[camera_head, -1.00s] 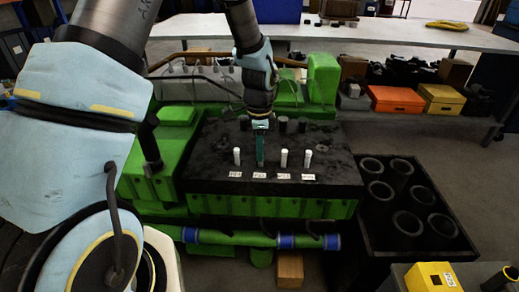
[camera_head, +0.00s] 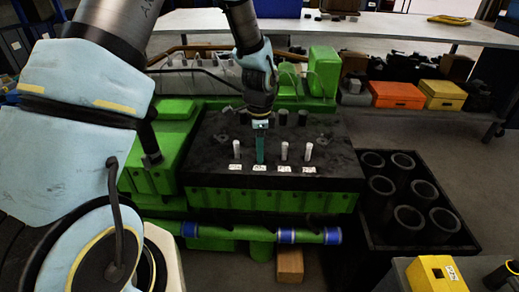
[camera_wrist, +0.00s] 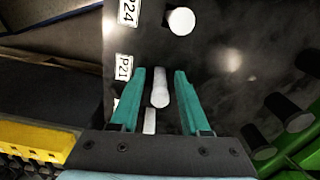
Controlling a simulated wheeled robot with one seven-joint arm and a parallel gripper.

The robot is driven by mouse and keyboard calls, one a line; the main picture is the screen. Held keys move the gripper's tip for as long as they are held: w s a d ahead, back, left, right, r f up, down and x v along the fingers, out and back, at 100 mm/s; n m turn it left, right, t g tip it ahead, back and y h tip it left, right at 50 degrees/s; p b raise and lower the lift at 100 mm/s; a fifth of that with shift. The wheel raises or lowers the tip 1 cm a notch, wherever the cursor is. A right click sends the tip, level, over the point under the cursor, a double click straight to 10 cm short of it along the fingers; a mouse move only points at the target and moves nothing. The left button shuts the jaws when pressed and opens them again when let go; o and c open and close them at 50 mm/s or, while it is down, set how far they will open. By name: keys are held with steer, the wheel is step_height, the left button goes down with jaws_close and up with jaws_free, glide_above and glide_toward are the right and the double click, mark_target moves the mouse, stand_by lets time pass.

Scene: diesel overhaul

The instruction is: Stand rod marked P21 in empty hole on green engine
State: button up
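The green engine (camera_head: 325,72) has a black top block (camera_head: 225,125) with a row of upright white rods. In the head view one rod (camera_head: 237,149) stands left of my gripper and two rods, (camera_head: 284,151) and (camera_head: 308,151), stand to its right. My gripper (camera_head: 260,160) points down in the row, above the second label. In the wrist view its teal fingers (camera_wrist: 170,72) are apart, with a white rod (camera_wrist: 160,92) between them, nearer the left finger. The label P21 (camera_wrist: 124,67) lies beside that rod. The rod by the label P24 (camera_wrist: 128,12) stands clear (camera_wrist: 181,21).
A black crate of several cylinders (camera_head: 368,238) stands right of the engine. A yellow box (camera_head: 433,272) is at the lower right. Orange (camera_head: 397,94) and yellow (camera_head: 442,95) boxes sit on a shelf behind. Dark posts (camera_head: 302,117) rise behind the rods.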

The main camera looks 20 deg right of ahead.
steer(key=shift+o, duration=0.3)
steer(key=shift+r, duration=0.1)
step_height(320, 180, up, 11)
steer(key=shift+f+b, duration=0.2)
steer(key=shift+b, duration=0.35)
steer(key=shift+a, duration=0.1)
steer(key=s+a+r+n, duration=0.2)
steer(key=a+n, duration=0.8)
steer(key=a, duration=0.5)
steer(key=s+a+r+n+t+p, duration=0.1)
steer(key=s+a+r+n, duration=0.1)
steer(key=a+n, duration=0.8)
steer(key=a, duration=0.4)
steer(key=shift+a+t, duration=0.3)
steer(key=shift+a, duration=0.05)
